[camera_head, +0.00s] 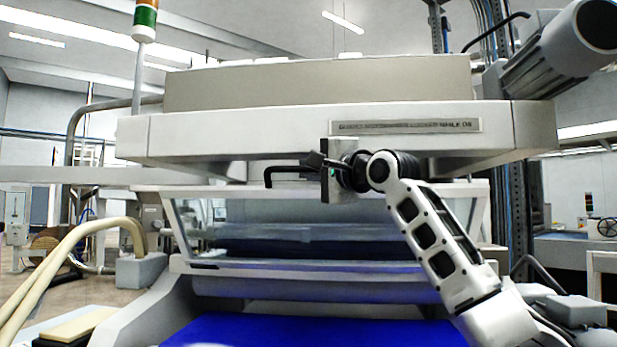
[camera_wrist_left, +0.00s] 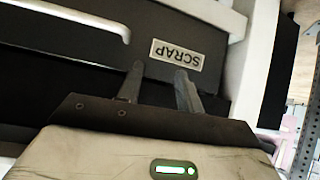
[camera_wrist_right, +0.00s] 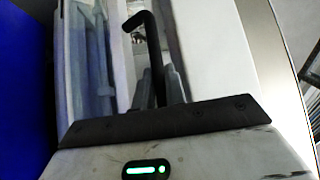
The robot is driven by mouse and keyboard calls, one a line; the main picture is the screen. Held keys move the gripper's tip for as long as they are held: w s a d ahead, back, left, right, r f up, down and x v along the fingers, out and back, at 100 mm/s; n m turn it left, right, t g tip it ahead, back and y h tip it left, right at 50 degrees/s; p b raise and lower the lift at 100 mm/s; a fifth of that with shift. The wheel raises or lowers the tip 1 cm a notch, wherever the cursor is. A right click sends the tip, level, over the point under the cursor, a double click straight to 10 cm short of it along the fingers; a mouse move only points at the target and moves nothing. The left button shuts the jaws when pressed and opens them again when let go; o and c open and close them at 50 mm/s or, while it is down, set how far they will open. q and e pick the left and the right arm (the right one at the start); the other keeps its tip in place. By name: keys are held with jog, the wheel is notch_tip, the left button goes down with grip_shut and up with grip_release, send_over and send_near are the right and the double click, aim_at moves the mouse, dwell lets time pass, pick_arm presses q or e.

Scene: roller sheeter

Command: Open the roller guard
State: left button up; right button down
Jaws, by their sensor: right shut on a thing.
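The roller guard, a clear panel in a white frame (camera_head: 212,268), faces me below the machine's upper housing. Rollers show through its panel; how far it is swung is hard to tell. A black bent handle (camera_head: 283,171) is at its top edge, and shows in the right wrist view (camera_wrist_right: 147,25). My right gripper (camera_head: 312,160) is shut on this handle; in the right wrist view its fingers (camera_wrist_right: 160,88) lie on either side of the bar. My left gripper (camera_wrist_left: 158,80) is open and empty by a dark surface with a SCRAP label (camera_wrist_left: 176,55), outside the head view.
A blue belt (camera_head: 300,331) runs below the guard. Pale hoses (camera_head: 60,260) are at the left and a grey motor (camera_head: 560,55) is at the upper right.

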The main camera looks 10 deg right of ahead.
pick_arm(q)
jog(key=shift+s+f, duration=0.1)
jog(key=shift+s, duration=0.05)
pick_arm(e)
jog(key=c, duration=1.7)
grip_release()
pick_arm(q)
jog(key=shift+s+f, duration=0.1)
pick_arm(e)
jog(key=shift+s, duration=0.1)
